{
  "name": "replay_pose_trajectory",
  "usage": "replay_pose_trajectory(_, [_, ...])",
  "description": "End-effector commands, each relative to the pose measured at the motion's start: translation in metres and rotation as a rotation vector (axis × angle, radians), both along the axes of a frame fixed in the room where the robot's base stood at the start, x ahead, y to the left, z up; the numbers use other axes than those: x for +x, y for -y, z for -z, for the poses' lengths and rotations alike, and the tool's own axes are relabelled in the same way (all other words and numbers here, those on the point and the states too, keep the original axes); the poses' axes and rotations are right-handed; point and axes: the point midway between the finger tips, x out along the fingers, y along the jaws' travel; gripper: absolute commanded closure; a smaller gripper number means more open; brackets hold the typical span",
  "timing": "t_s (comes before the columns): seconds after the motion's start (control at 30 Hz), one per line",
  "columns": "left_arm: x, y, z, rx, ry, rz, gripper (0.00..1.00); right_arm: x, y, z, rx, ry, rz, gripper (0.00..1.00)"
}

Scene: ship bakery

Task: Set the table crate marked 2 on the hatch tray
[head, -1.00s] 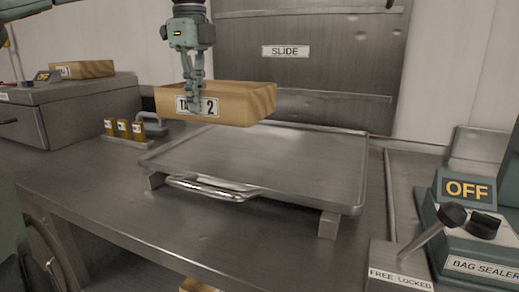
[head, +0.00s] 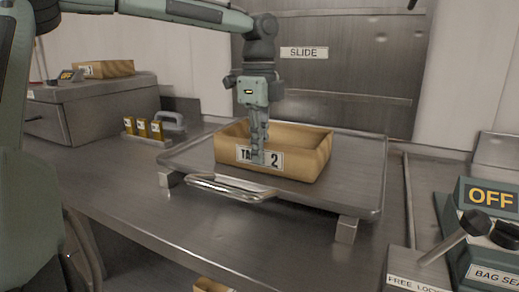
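The wooden crate marked 2 (head: 308,168) is upright on the metal hatch tray (head: 358,190), near its middle, and looks to rest on the surface. My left gripper (head: 258,158) points down at the crate's front wall. Its fingers look closed on that wall and cover part of the label. The tray stands on short feet and has a shiny handle (head: 230,189) along its front edge. My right gripper is out of view.
Another wooden crate (head: 105,69) sits on a metal cabinet (head: 100,105) at left. Several small yellow-brown blocks (head: 142,128) stand left of the tray. A bag sealer (head: 495,240) with a lever is at right. A hatch marked SLIDE (head: 345,85) is behind.

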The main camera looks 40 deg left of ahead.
Motion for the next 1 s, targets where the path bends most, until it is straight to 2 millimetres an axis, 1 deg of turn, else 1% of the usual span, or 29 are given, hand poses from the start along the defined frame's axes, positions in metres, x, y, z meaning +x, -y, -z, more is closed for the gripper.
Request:
replay_pose_trajectory(0.13, [0.0, 0.0, -0.001, 0.001, 0.003, 0.0, 1.0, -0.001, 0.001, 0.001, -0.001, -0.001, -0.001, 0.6])
replay_pose_trajectory(0.27, [0.0, 0.0, 0.002, 0.0, 0.002, 0.001, 1.0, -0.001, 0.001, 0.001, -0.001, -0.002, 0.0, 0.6])
replay_pose_trajectory(0.3, [0.0, 0.0, 0.002, 0.0, 0.0, 0.001, 0.92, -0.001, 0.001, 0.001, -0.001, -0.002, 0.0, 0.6])
replay_pose_trajectory(0.43, [0.0, 0.0, 0.002, 0.0, 0.0, 0.0, 0.76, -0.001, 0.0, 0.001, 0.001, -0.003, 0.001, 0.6])
replay_pose_trajectory(0.47, [0.0, 0.0, 0.002, 0.0, 0.0, 0.0, 0.74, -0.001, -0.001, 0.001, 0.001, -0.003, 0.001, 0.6])
replay_pose_trajectory(0.77, [0.0, 0.0, 0.0, 0.002, 0.002, 0.0, 0.74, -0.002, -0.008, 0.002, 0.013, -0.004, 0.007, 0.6])
replay_pose_trajectory(0.87, [0.001, 0.0, -0.009, 0.0, 0.004, -0.001, 0.74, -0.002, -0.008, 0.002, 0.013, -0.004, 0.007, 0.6])
replay_pose_trajectory(0.97, [0.001, 0.0, -0.025, 0.0, 0.005, -0.001, 0.74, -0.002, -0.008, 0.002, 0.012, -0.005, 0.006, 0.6])
replay_pose_trajectory(1.0, [0.001, 0.0, -0.034, 0.0, 0.005, -0.001, 0.74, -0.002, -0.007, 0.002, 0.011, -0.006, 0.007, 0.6])
